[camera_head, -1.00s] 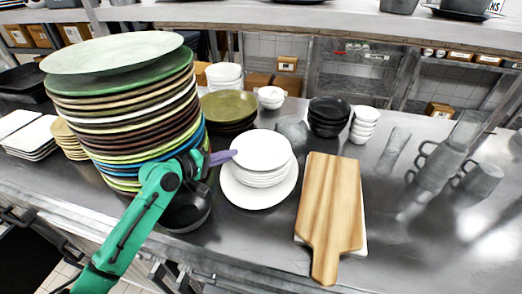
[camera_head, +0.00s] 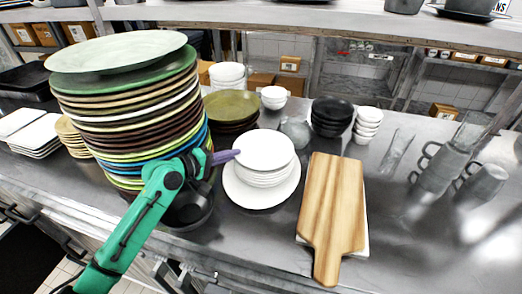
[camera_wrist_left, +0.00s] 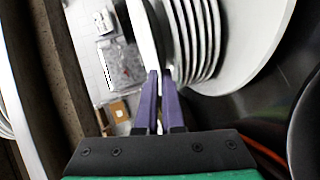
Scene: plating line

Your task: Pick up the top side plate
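The top side plate (camera_head: 263,149) is white and round. It lies level at the top of a short stack of white side plates (camera_head: 264,178) in the middle of the counter. My left gripper (camera_head: 236,154) has purple fingers at the plate's left rim. In the left wrist view my fingers (camera_wrist_left: 159,75) are close together, one on each side of the top plate's rim (camera_wrist_left: 143,35), and look shut on it. The other plate edges (camera_wrist_left: 207,45) are to the right there, with a narrow dark gap between. My right gripper is not in view.
A larger white plate (camera_head: 238,195) lies under the stack. A tall pile of coloured plates (camera_head: 130,125) stands left, close to my arm. A dark bowl (camera_head: 190,215) is beside my gripper. A wooden board (camera_head: 332,205) lies right. Bowls (camera_head: 331,115) stand behind.

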